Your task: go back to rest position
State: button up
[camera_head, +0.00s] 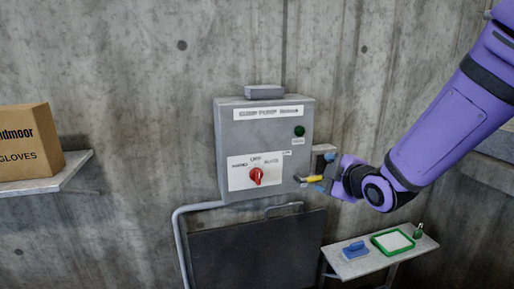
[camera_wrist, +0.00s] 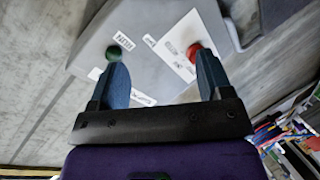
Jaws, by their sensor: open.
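My gripper (camera_head: 322,178) is beside the lower right edge of the grey control box (camera_head: 262,136), reaching in from the right. In the wrist view its two blue fingers are apart with nothing held between them (camera_wrist: 160,72). The box fills the view behind them (camera_wrist: 150,45). The red selector knob (camera_head: 256,176) and the green button (camera_head: 299,131) are on the box front. They also show in the wrist view as the red knob (camera_wrist: 194,52) and the green button (camera_wrist: 113,53). A small yellow part (camera_head: 314,180) shows at the fingers; I cannot tell what it belongs to.
A shelf (camera_head: 50,185) with a glove carton (camera_head: 30,145) is at the left. A small shelf (camera_head: 352,267) at the lower right holds a blue item (camera_head: 355,249) and a green-rimmed tray (camera_head: 376,241). A dark panel (camera_head: 250,252) stands below the box. A concrete wall (camera_head: 130,100) backs everything.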

jog(key=s+d+r+m+g+h, duration=0.4)
jog(key=s+d+r+m, duration=0.2)
jog(key=s+d+m, duration=0.45)
jog(key=s+d+r+m+g, duration=0.1)
jog(key=s+m+g, duration=0.1)
jog(key=s, duration=0.6)
jog(key=s+d+r+m+g+h, duration=0.1)
jog(key=s+m, duration=0.3)
jog(key=s, duration=0.4)
jog(key=shift+s+r+g, duration=0.25)
jog(key=shift+r+g, duration=0.35)
